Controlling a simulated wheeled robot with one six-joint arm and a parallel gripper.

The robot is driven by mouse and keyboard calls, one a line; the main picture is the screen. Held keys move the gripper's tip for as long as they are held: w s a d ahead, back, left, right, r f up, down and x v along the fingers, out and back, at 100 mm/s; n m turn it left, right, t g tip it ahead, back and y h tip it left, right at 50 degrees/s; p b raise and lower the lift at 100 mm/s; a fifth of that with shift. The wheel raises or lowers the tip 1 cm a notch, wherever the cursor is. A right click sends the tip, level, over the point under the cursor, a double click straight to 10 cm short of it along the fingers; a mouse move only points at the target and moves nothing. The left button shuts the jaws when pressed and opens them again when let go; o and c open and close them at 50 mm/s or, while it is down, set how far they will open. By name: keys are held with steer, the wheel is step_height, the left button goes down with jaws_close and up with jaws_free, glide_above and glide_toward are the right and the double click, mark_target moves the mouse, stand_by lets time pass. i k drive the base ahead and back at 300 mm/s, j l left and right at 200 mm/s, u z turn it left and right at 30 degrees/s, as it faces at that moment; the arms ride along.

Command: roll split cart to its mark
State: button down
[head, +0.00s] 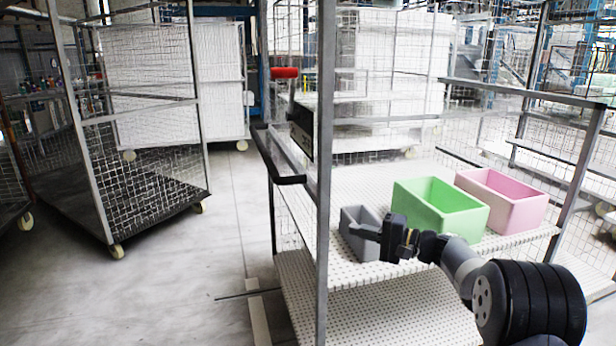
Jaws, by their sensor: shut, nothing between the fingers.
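No label shows which cart is the split cart. A wheeled mesh cage cart (93,165) stands at left on a dark base, with pale castors on the floor and an open, empty inside. In front of me is a mesh-sided rack (390,300) with two perforated white decks and a black bar handle (279,160) at its left end; no wheels show under it. My gripper (362,232) is shut and empty, in front of the small grey bin on the upper deck, apart from the handle. I cannot make out a clear floor mark.
The upper deck holds a green bin (438,209), a pink bin (502,200) and a grey bin (360,243). A near upright post (325,150) stands left of my arm. White-panelled cage carts (172,85) stand behind. Open floor (190,275) lies between left cart and rack.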

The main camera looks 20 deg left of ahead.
mark_target(333, 298)
steer(key=i+j, duration=0.2)
steer(key=i, duration=0.2)
steer(key=i+j, duration=0.25)
steer(key=i, duration=0.2)
